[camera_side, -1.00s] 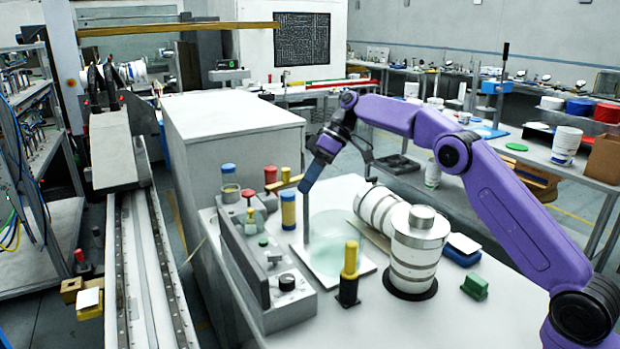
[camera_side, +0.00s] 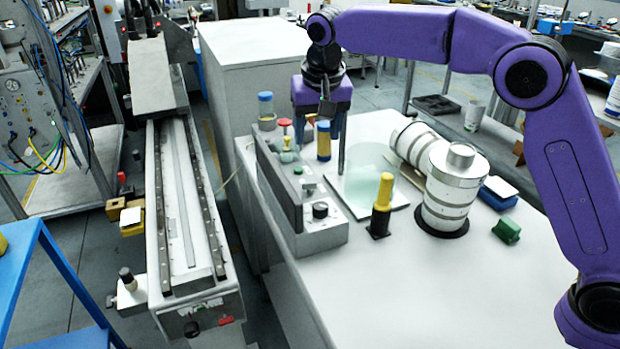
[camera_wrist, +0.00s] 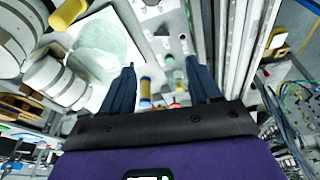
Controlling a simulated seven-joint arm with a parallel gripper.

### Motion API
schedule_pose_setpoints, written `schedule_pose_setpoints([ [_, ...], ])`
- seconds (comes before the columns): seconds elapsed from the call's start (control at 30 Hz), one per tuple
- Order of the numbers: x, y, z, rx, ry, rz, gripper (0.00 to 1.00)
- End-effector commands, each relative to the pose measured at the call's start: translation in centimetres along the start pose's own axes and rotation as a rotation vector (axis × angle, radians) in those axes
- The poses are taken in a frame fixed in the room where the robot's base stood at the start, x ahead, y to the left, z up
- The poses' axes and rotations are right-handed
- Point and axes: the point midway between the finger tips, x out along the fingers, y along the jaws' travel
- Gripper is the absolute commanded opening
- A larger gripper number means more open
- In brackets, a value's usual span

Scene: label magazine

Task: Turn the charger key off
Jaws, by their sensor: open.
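A grey control box (camera_side: 325,233) stands on the white bench. A black round knob (camera_side: 320,210) is at its near end, with a small grey switch-like part (camera_side: 308,187) and a green button (camera_side: 298,170) behind it. I cannot tell which part is the charger key, nor its setting. My gripper (camera_side: 318,140) is open and empty, pointing down above the far part of the box. In the wrist view my two blue fingers (camera_wrist: 162,66) are spread, with the box's panel (camera_wrist: 172,22) beyond and between them.
A red-topped part (camera_side: 284,122) and a blue-and-yellow cylinder (camera_side: 323,143) stand near my fingers. A yellow-handled peg (camera_side: 382,200) and white canister (camera_side: 455,190) stand right. The bench front is clear.

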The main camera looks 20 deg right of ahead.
Motion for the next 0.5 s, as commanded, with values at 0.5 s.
schedule_pose_setpoints([
  [0.5,0.4,-1.2,1.2,0.158,0.124,0.054,0.62],
])
